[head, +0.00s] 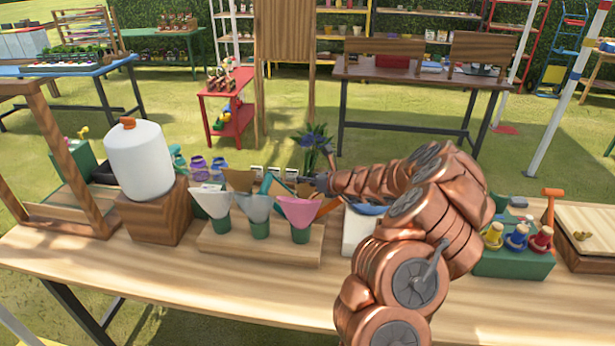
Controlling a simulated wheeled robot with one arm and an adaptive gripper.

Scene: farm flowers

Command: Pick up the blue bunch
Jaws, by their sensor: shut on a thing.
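The blue bunch (313,136), dark blue flowers with long green leaves, stands upright above the back part of the wooden table. My copper arm reaches in from the right, and my gripper (318,181) is shut on the bunch low down, around its stems. The fingertips are small here and partly hidden behind the paper cones, so the exact grip on the stems is hard to see.
Grey, pink and brown paper cones (295,211) stand in a wooden holder (265,245) just in front. A white canister (139,160) stands left; a green block with coloured spools (513,264) is right. The table's front (200,285) is clear.

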